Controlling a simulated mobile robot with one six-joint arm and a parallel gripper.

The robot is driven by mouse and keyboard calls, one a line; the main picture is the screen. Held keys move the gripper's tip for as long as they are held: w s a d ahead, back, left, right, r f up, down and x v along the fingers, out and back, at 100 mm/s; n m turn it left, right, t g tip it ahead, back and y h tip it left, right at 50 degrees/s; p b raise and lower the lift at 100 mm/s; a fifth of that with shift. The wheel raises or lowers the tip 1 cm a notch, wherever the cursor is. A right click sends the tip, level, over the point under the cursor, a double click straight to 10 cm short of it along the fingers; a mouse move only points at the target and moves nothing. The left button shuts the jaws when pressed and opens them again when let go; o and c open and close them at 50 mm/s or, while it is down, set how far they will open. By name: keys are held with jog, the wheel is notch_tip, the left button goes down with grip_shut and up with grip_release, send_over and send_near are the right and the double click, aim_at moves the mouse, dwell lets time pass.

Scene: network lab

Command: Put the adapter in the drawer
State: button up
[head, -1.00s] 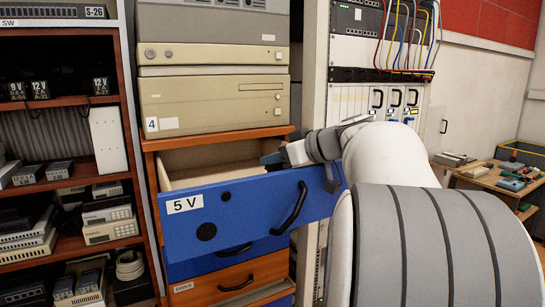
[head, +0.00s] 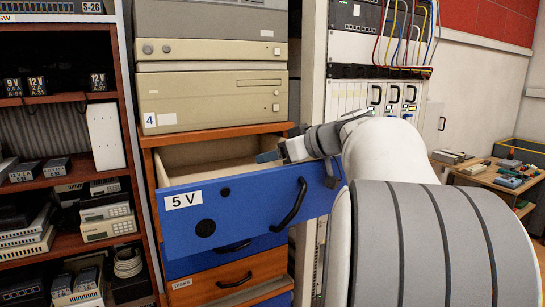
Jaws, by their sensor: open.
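The blue drawer (head: 245,212) with the "5 V" label is pulled open, and its pale wooden inside shows behind the front. My gripper (head: 268,157) is open, at the right part of the drawer's opening, just behind the top edge of the front. Only a dark part of its end shows; I cannot tell how deep it reaches. No adapter shows in or beside the gripper. The drawer's floor is hidden by its front, so I cannot tell whether an adapter lies there. Black adapters marked 9 V and 12 V (head: 37,86) stand on the left shelf.
Beige equipment cases (head: 212,95) stand on the cabinet right above the open drawer. Closed drawers, one orange (head: 215,284), lie below it. A shelf unit (head: 127,130) stands close on the left. A rack with cables (head: 390,40) stands behind my arm; a cluttered bench (head: 490,180) is at right.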

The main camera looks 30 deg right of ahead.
jog(key=v, duration=1.2)
jog(key=shift+r, duration=0.1)
